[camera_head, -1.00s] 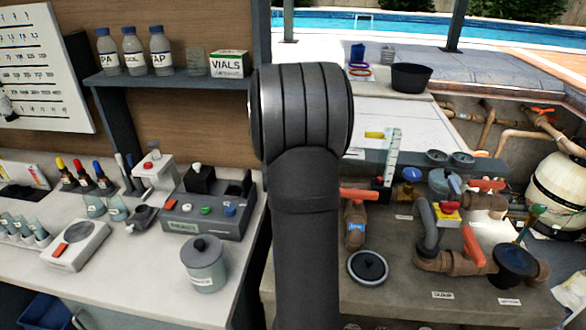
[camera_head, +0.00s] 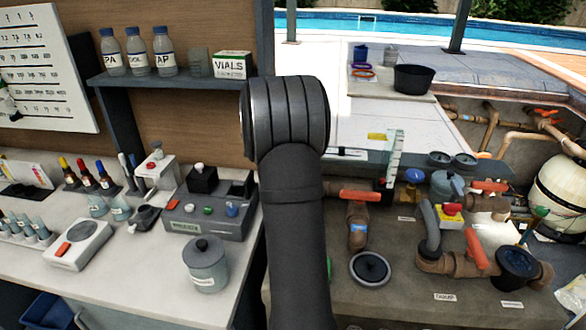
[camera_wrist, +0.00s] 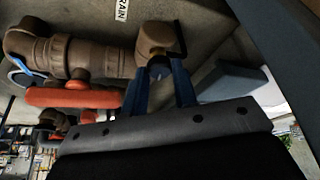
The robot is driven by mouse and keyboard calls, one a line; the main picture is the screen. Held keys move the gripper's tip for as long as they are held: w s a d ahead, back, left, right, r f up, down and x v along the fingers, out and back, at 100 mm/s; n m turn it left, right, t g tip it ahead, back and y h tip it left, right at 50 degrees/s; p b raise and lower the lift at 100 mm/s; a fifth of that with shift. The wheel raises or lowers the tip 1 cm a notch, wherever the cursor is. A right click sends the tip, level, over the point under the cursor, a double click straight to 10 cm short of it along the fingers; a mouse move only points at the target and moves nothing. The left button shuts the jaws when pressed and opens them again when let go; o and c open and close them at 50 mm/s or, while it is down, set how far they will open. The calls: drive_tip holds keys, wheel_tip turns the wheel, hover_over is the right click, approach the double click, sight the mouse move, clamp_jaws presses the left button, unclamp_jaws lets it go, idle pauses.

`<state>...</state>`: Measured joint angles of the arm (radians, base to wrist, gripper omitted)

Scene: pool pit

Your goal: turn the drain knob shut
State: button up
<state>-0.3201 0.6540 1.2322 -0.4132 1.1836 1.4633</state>
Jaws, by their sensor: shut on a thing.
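In the wrist view a brown pipe fitting (camera_wrist: 155,40) stands out near a label (camera_wrist: 122,10) whose visible letters read "RAIN". The two blue fingers of my gripper (camera_wrist: 160,75) reach up to the end of this fitting. They are shut on a small dark knob (camera_wrist: 159,70) there, of which only a little shows between the fingertips. I take it to be the drain knob; its turn angle cannot be told. In the head view my arm hides the gripper and the knob.
A red-orange valve handle (camera_wrist: 75,98) on brown piping lies close left of my gripper in the wrist view. In the head view, red-handled valves (camera_head: 360,195) and a round dark lid (camera_head: 370,269) stand right of my arm. The lab counter (camera_head: 130,270) is at left.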

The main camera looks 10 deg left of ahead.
drive_tip(key=shift+f+m, duration=0.15)
drive_tip(key=shift+m, duration=0.15)
idle(0.4)
drive_tip(key=o, duration=1)
drive_tip(key=shift+a, duration=0.1)
drive_tip(key=v, duration=1.2)
drive_tip(key=shift+w, duration=0.2)
